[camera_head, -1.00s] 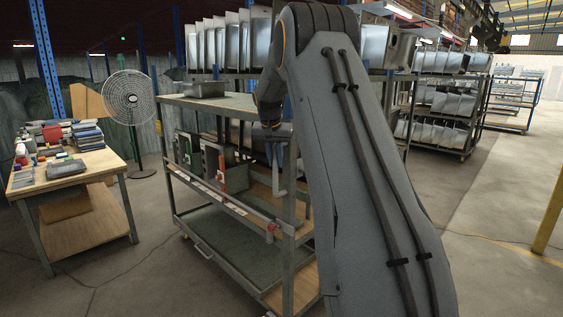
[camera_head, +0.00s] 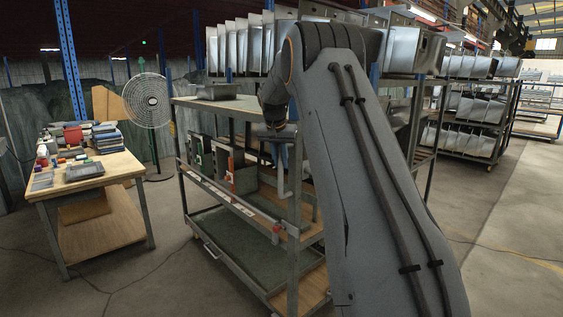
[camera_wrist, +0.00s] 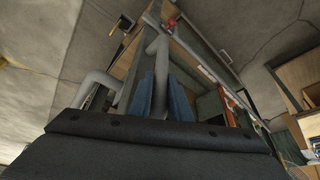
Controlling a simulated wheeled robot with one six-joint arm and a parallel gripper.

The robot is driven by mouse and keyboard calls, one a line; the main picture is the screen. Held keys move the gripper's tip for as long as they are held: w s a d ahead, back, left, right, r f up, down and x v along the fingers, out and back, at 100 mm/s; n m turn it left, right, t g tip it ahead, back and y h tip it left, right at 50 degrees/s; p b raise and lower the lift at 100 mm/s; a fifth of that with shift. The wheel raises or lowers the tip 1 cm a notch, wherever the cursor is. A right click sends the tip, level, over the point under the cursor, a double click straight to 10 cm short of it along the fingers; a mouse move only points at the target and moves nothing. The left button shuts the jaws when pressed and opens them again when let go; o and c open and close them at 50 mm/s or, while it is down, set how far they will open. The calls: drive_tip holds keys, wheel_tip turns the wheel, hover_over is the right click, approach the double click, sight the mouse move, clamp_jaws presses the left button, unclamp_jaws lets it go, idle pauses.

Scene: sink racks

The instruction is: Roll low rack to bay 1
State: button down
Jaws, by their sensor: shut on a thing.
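The low rack (camera_head: 245,210) is a grey metal frame with several shelves, in the middle of the camera_head view. It stands upright on the floor, with green trays low down and wood-coloured shelf boards. My gripper (camera_head: 284,152) is at its near end, partly hidden by my arm. In the wrist view my gripper (camera_wrist: 160,98) has its blue fingers shut on a grey upright bar of the rack's handle (camera_wrist: 159,70). The rack's frame also shows in the wrist view (camera_wrist: 205,62). No bay 1 marking is readable.
A workbench (camera_head: 125,168) with boxes and tools stands left of the rack, with a fan (camera_head: 147,100) behind it. Tall racks of sinks (camera_head: 470,110) stand behind and right.

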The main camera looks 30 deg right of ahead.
drive_tip(key=shift+w+a+r, duration=0.1)
drive_tip(key=shift+w+r, duration=0.1)
drive_tip(key=shift+w, duration=0.05)
drive_tip(key=c, duration=1.6)
unclamp_jaws()
drive_tip(key=shift+w+a+f, duration=0.1)
drive_tip(key=shift+c, duration=0.2)
drive_tip(key=b+v, duration=0.1)
drive_tip(key=v, duration=0.6)
drive_tip(key=shift+s+r+b, duration=0.25)
drive_tip(key=shift+r+b, duration=0.05)
drive_tip(key=shift+b, duration=0.1)
